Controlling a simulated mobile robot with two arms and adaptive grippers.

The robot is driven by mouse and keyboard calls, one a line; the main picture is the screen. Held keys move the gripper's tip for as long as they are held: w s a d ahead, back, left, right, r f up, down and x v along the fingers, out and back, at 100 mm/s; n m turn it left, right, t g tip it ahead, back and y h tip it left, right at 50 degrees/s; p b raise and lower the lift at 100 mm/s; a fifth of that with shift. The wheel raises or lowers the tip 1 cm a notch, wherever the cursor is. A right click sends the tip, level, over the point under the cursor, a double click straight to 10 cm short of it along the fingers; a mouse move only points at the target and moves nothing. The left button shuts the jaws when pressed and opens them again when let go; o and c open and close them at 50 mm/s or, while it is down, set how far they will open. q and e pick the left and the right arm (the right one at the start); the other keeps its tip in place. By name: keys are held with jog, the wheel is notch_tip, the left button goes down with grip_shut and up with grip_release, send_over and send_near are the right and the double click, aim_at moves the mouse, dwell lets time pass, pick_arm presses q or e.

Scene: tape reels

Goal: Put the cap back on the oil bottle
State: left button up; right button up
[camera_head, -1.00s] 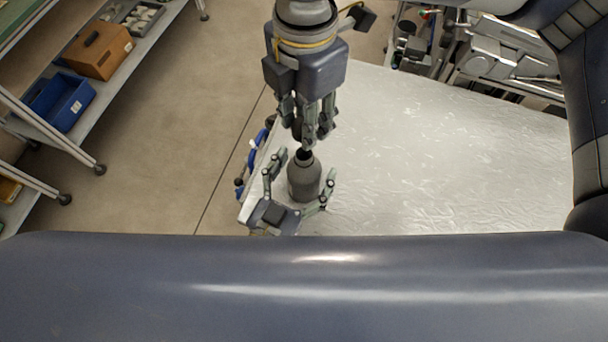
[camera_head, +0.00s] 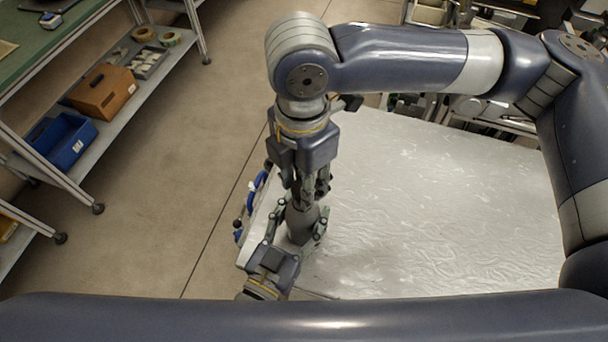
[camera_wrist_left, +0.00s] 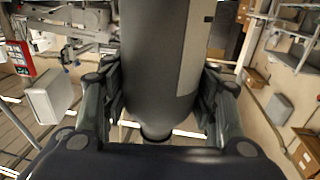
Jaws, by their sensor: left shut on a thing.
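The grey oil bottle (camera_head: 301,219) stands upright near the left edge of the pale table (camera_head: 440,220). My left gripper (camera_head: 296,230) is shut on its body from the near side. In the left wrist view the bottle (camera_wrist_left: 158,60) fills the middle between my two fingers, with its dark neck (camera_wrist_left: 156,132) low in the picture. My right gripper (camera_head: 306,188) points down from above, its fingers at the top of the bottle. These fingers hide the bottle's mouth. I cannot make out the cap, nor whether the right fingers grip anything.
A wheeled shelf on the left holds a blue bin (camera_head: 66,142) and an orange-brown box (camera_head: 101,90). A blue-handled item (camera_head: 256,190) is at the table's left edge. The table's right part is clear. Equipment stands behind the table.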

aim_at(303, 217)
dwell(0.3)
jog(key=shift+f, duration=0.9)
jog(key=shift+f, duration=0.55)
